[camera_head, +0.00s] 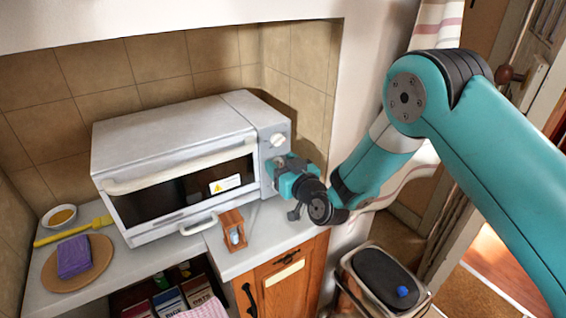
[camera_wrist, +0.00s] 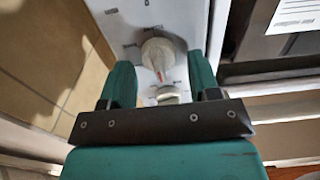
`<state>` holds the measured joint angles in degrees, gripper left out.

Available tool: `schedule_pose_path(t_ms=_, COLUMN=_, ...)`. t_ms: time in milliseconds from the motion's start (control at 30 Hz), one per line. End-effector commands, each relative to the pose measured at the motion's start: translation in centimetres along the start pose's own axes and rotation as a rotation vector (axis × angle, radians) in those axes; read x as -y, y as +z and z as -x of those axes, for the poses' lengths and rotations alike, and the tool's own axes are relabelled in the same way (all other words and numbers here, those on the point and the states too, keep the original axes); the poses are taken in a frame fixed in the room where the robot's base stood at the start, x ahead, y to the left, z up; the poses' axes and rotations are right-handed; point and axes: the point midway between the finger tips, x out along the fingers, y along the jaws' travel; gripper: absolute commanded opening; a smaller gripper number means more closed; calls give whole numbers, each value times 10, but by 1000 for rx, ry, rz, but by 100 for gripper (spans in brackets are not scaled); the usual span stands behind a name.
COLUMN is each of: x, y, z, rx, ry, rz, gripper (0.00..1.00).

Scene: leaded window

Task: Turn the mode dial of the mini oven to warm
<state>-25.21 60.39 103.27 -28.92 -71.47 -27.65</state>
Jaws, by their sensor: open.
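The white mini oven (camera_head: 175,140) stands on the counter, with its control panel at the right of its door. A round pale dial (camera_head: 277,140) shows high on the panel, above my gripper (camera_head: 284,176), which is close to the panel front and hides its lower part. In the wrist view, my gripper (camera_wrist: 161,75) is open and empty, with one teal finger to each side of a dial (camera_wrist: 158,52) that has a red mark. A second knob (camera_wrist: 170,95) is partly hidden by the gripper body. The panel lettering is too blurred to read, so I cannot tell which dial is the mode dial.
A purple cloth (camera_head: 74,257) on a round board, a yellow brush (camera_head: 70,232) and a small bowl (camera_head: 60,216) are at the left. A bin (camera_head: 385,280) stands on the floor at right.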

Motion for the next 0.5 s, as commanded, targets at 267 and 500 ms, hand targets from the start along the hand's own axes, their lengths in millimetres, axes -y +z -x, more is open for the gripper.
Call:
schedule_pose_path(t_ms=267, x=0, y=0, z=0, rx=0, ry=0, rz=0, gripper=11)
schedule_pose_path(t_ms=500, x=-1, y=0, z=0, rx=-1, ry=1, rz=-19, gripper=11)
